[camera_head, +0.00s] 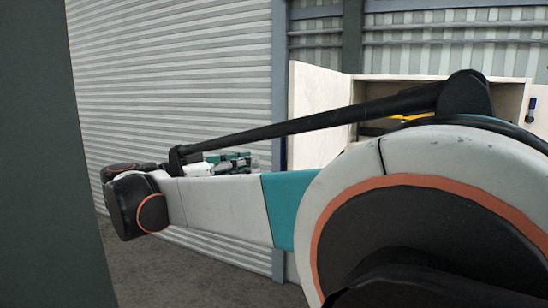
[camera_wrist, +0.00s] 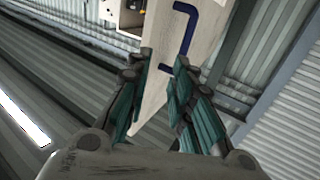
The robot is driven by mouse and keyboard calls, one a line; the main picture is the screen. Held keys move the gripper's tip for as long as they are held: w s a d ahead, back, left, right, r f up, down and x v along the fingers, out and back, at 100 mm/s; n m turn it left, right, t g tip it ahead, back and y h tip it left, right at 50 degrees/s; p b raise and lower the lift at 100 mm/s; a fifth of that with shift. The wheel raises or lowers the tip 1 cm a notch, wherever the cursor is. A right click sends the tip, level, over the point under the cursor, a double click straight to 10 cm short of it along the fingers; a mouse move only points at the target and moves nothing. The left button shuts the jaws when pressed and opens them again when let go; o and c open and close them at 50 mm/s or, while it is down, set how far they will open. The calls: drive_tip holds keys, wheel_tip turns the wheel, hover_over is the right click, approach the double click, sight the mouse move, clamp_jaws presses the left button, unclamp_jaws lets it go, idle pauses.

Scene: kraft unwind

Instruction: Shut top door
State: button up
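A pale wooden cabinet (camera_head: 440,65) stands open behind my arm. Its left door (camera_head: 318,105) is swung out toward me, and a blue handle (camera_head: 284,152) just shows at that door's left edge. My gripper (camera_head: 232,162), with teal fingers, is left of this door in the head view. In the wrist view my gripper (camera_wrist: 165,57) is open, with its fingers apart. A pale door panel (camera_wrist: 205,40) with a blue handle (camera_wrist: 190,38) lies beyond and between the fingers. I cannot tell whether they touch it. My arm hides the cabinet's lower part.
The cabinet's right side has a pale door (camera_head: 540,98) with a blue handle (camera_head: 531,110). Yellow items (camera_head: 408,117) lie inside the cabinet. A corrugated metal wall (camera_head: 180,70) stands behind my arm, and a dark post (camera_head: 40,150) blocks the left.

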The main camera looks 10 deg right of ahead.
wheel_tip(320, 180, up, 9)
idle(0.4)
